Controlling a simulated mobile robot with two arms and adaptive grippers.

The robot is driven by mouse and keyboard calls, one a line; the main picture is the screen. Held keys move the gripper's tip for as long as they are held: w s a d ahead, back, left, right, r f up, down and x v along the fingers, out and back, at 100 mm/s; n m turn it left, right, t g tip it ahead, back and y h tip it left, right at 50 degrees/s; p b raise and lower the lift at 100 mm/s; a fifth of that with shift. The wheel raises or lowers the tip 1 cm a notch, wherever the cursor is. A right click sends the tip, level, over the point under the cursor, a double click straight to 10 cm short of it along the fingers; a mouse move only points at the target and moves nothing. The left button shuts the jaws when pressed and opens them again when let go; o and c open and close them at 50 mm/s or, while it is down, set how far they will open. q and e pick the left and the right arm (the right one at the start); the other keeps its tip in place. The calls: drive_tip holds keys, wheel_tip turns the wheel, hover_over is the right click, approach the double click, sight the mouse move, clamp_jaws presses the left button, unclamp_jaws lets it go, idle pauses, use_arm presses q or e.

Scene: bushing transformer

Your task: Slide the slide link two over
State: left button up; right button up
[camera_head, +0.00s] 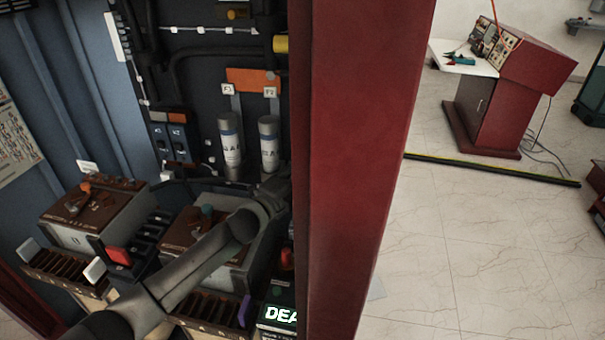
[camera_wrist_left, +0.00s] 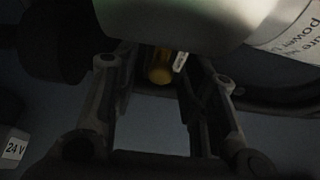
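My left arm comes in from the lower left in the head view and reaches across the cabinet. My left gripper (camera_head: 278,193) is at its far end, below two grey fuse cylinders and close to the red post; its fingertips are hard to make out there. In the left wrist view the left gripper (camera_wrist_left: 165,82) has its two fingers spread apart, with nothing held. A small yellow round-ended part (camera_wrist_left: 161,67) shows beyond the gap. I cannot identify slide link two for certain in either view. My right gripper is not in view.
A red post (camera_head: 362,150) stands right of the cabinet interior. Two brown-topped boxes (camera_head: 97,211) and fuse cylinders (camera_head: 231,147) crowd the interior. A pale rounded body (camera_wrist_left: 180,20) is close above the fingers in the wrist view. The tiled floor (camera_head: 450,240) at right is mostly clear.

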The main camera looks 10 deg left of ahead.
use_arm(q)
drive_tip(key=shift+c, duration=0.4)
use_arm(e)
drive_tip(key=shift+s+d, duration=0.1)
use_arm(q)
clamp_jaws()
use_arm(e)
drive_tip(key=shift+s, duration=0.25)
use_arm(q)
drive_tip(key=shift+d, duration=1.55)
drive_tip(key=shift+c, duration=1.6)
unclamp_jaws()
drive_tip(key=o, duration=0.4)
drive_tip(key=shift+d, duration=0.2)
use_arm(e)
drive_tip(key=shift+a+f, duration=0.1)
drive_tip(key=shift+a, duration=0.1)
use_arm(q)
drive_tip(key=shift+a, duration=0.15)
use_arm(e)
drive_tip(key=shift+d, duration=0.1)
